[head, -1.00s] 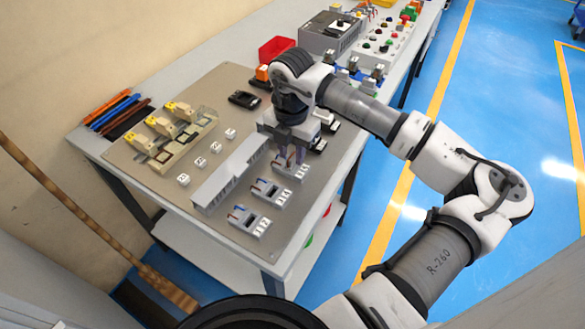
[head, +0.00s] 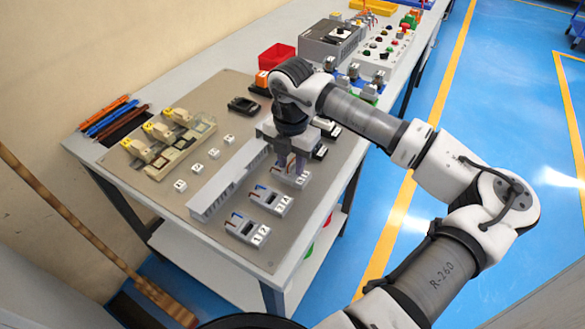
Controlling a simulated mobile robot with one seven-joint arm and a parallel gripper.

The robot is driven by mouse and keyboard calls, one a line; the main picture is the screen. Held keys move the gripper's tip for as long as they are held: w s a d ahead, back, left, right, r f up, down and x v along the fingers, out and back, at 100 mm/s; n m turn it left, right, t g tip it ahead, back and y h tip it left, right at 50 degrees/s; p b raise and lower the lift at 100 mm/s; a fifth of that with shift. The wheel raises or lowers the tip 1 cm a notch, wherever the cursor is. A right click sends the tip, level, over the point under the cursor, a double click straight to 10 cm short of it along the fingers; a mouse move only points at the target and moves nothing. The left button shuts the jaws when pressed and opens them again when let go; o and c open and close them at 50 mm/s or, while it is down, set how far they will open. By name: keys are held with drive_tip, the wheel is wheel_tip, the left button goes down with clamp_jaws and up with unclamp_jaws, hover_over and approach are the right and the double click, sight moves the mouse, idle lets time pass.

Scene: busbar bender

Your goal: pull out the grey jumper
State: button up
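My gripper (head: 288,162) points down over the farthest of three grey terminal blocks (head: 292,178), at the right part of the work board. The fingers are at or just above that block and partly cover it. I cannot tell whether they are open or shut, or whether they touch anything. I cannot make out a grey jumper; it may be hidden behind the gripper. The middle block (head: 269,199) and the nearest block (head: 247,229) stand clear, with blue and reddish wires and white numbered labels.
A long grey slotted duct (head: 222,190) lies left of the blocks. Several white numbered cubes (head: 197,168) and a beige fixture (head: 160,145) stand farther left. A red bin (head: 276,57) and a grey machine (head: 328,42) are behind. The board (head: 255,250) is bare near its front edge.

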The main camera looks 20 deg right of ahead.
sight(291, 162)
clamp_jaws()
drive_tip(key=shift+r, duration=0.2)
drive_tip(key=shift+r+p, duration=0.5)
drive_tip(key=shift+r, duration=0.55)
drive_tip(key=shift+r+p, duration=1)
drive_tip(key=shift+r, duration=1.5)
